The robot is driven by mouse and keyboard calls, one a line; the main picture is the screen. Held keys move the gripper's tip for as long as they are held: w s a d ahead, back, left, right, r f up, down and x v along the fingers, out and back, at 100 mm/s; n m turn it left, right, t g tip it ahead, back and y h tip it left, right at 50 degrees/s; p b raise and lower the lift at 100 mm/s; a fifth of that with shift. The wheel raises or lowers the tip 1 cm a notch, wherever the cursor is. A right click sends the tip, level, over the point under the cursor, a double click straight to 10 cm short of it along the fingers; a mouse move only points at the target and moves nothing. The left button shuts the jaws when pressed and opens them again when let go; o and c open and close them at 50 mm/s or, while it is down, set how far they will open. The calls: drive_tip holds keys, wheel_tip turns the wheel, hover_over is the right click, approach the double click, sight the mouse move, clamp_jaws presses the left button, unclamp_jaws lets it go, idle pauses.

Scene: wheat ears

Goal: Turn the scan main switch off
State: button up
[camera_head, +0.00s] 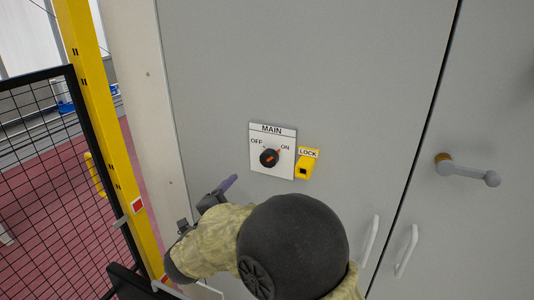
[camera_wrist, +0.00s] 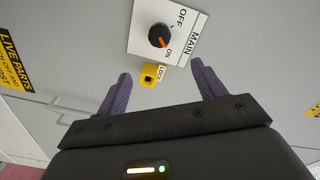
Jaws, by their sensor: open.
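The main switch is a black rotary knob (camera_head: 269,158) with an orange-red pointer, on a white plate (camera_head: 286,137) marked MAIN, OFF and ON. The pointer is turned toward ON. The knob also shows in the wrist view (camera_wrist: 159,36), upper middle, with its pointer toward ON. A yellow lock piece (camera_head: 304,167) labelled LOCK sits beside the plate, and it also shows in the wrist view (camera_wrist: 149,75). My gripper (camera_wrist: 160,78) is open and empty, its two purple fingers wide apart, short of the knob. In the head view one purple finger shows left of and below the plate.
The plate is on a large grey cabinet (camera_head: 350,60) with a lever handle (camera_head: 468,171) at right and pale pull handles (camera_head: 407,251) low down. A yellow post (camera_head: 110,120) and black mesh fence (camera_head: 45,170) stand at left. A yellow warning label (camera_wrist: 14,60) shows in the wrist view.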

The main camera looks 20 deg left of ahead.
sight(267, 161)
drive_tip(key=w+p, duration=0.2)
drive_tip(key=w, duration=0.3)
drive_tip(key=w+d+p, duration=0.1)
drive_tip(key=w+p, duration=0.1)
drive_tip(key=w, duration=0.4)
drive_tip(key=w+p, duration=0.2)
drive_tip(key=w, duration=0.3)
drive_tip(key=shift+w+d, duration=0.15)
drive_tip(key=shift+w, duration=0.15)
drive_tip(key=shift+w+f+p, duration=0.1)
drive_tip(key=shift+w+p, duration=0.2)
drive_tip(key=shift+w, duration=0.2)
drive_tip(key=shift+c, duration=0.4)
drive_tip(key=c, duration=0.9)
